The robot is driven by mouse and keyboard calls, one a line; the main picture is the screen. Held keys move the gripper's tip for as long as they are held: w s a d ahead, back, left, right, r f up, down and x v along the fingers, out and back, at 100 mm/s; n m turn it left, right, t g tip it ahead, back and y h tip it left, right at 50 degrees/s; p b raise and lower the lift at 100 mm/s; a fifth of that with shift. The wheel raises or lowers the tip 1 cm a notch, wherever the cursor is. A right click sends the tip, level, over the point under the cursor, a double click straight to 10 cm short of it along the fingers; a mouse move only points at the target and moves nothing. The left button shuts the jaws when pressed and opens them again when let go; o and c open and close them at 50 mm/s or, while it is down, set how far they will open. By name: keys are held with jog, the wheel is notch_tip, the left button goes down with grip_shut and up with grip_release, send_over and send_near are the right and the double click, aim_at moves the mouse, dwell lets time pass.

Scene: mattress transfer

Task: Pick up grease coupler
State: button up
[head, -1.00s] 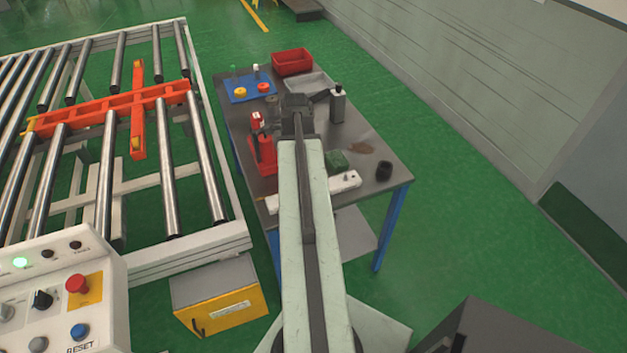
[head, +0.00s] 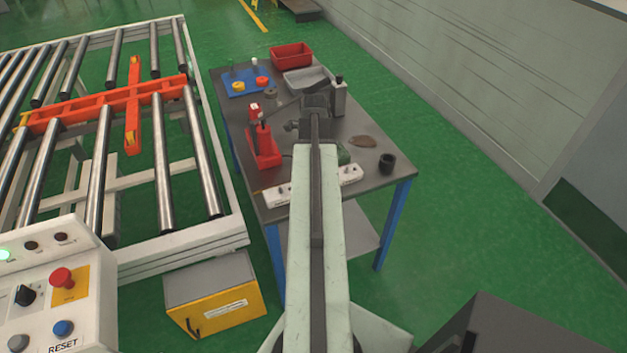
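I cannot identify the grease coupler for certain. A small grey metal piece (head: 291,126) lies on the workbench (head: 395,193), just left of my arm; it may be a fitting of that kind. A grey ring-like part (head: 271,93) lies farther back, near the blue mat. My gripper (head: 316,98) is over the back middle of the bench, beside a grey bottle with a black cap (head: 340,98). My own wrist hides its fingertips, so I cannot see whether it holds anything. A dark slanted bar (head: 287,104) shows just left of it.
A red jack-like tool (head: 263,148), white power strip (head: 277,197), black cup (head: 387,163), brown scrap (head: 362,142) and green block (head: 343,154) crowd the bench. Behind are a blue mat (head: 235,77), grey tray (head: 299,86) and red bin (head: 291,53). A roller conveyor (head: 236,222) stands left.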

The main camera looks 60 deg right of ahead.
jog(key=shift+f+b, duration=0.3)
jog(key=shift+f, duration=0.6)
jog(key=shift+r, duration=0.15)
grip_shut()
jog(key=shift+r+p, duration=0.15)
jog(key=shift+p, duration=0.15)
notch_tip(320, 180, up, 10)
jog(key=p, duration=0.9)
jog(key=shift+p, duration=0.4)
notch_tip(320, 180, up, 7)
jog(key=p, duration=0.7)
jog(key=shift+r, duration=0.15)
